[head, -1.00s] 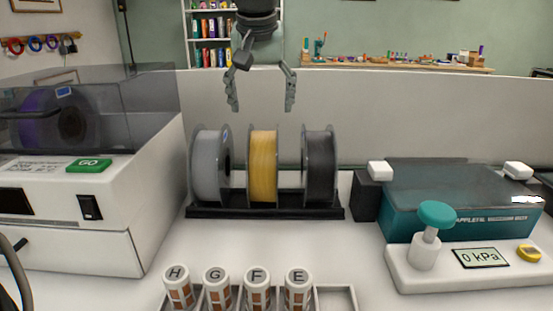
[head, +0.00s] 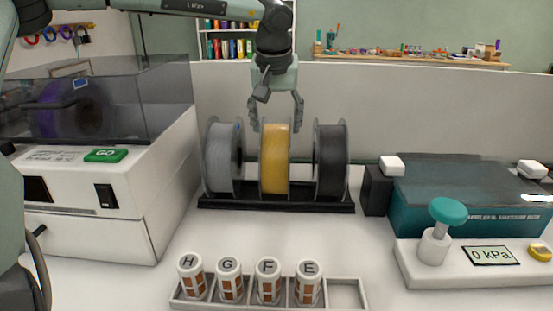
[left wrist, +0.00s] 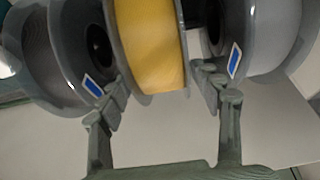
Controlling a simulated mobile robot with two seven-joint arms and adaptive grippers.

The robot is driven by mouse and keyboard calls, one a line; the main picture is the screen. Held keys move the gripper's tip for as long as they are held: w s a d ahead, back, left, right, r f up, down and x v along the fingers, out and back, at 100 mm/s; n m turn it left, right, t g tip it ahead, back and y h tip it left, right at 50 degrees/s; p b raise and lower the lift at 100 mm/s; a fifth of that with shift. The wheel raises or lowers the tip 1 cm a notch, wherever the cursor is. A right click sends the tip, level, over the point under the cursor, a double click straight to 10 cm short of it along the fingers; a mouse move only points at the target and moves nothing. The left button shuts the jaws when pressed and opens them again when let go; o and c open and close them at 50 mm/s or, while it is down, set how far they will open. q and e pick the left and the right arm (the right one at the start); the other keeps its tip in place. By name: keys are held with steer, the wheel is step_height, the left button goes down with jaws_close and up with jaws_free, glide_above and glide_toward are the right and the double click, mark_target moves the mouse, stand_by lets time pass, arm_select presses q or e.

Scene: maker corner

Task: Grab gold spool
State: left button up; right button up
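The gold spool (head: 274,160) stands upright in the black holder (head: 276,202), between a grey spool (head: 221,160) and a black spool (head: 332,160). My left gripper (head: 276,122) is open above and behind the gold spool, pointing down, with its fingers at about the top of the spool. In the left wrist view the gold spool (left wrist: 150,45) lies between the two spread fingertips (left wrist: 160,85), which sit at the gaps beside it. I cannot tell whether they touch it. My right gripper is not in view.
A white machine with a green GO button (head: 104,155) stands at the left. A teal box (head: 470,195) with a pump knob stands at the right. In front is a rack (head: 345,293) with lettered canisters (head: 268,281). A low grey partition (head: 420,110) is behind.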

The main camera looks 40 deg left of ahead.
arm_select(q)
jaws_close()
steer(key=shift+w+r, duration=0.1)
steer(key=shift+r, duration=0.05)
steer(key=shift+r, duration=0.1)
